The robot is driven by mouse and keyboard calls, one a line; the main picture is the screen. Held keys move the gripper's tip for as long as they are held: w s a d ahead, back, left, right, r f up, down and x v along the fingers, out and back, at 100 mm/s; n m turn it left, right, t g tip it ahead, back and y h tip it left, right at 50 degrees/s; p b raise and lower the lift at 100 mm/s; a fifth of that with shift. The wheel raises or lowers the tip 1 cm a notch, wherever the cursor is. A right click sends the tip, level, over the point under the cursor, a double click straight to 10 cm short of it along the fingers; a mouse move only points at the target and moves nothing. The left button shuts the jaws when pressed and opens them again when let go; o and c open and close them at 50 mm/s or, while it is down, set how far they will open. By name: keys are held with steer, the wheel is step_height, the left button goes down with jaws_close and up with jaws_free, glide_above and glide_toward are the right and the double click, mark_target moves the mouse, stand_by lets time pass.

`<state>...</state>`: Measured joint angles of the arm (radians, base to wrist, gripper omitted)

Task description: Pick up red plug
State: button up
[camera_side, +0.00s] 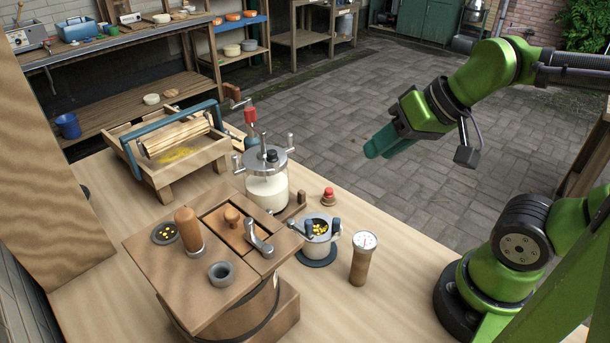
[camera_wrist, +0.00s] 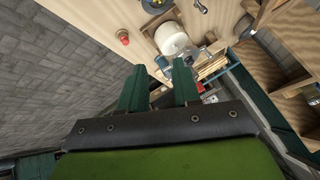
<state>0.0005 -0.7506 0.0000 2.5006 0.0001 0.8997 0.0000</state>
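The red plug (camera_side: 328,196) stands upright on the pale wooden table, right of the glass jar and behind the metal pot. It is red on top with a brownish lower part. It also shows in the wrist view (camera_wrist: 122,37), up and left of the fingers. My gripper (camera_side: 376,147) hangs in the air, up and right of the plug in the side view and apart from it. In the wrist view its two green fingers (camera_wrist: 159,85) stand apart with nothing between them, so it is open and empty.
A metal-lidded glass jar (camera_side: 268,190) stands left of the plug. A pot with yellow pieces (camera_side: 317,238) and a wooden-handled gauge (camera_side: 363,258) stand in front. A wooden churn box (camera_side: 205,262) and a wooden press (camera_side: 170,160) stand left. The table's far edge is near the plug.

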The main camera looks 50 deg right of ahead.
steer(key=shift+o, duration=0.3)
steer(key=o, duration=0.3)
steer(key=m+g+h, duration=0.2)
steer(key=m+g, duration=0.5)
steer(key=m, duration=0.4)
glide_above(329, 189)
step_height(329, 189, down, 6)
steer(key=f, duration=0.9)
steer(key=shift+s+a+f, duration=0.1)
steer(key=shift+a+f, duration=0.1)
steer(key=shift+f, duration=0.2)
steer(key=shift+d+f, duration=0.15)
steer(key=shift+f, duration=3.05)
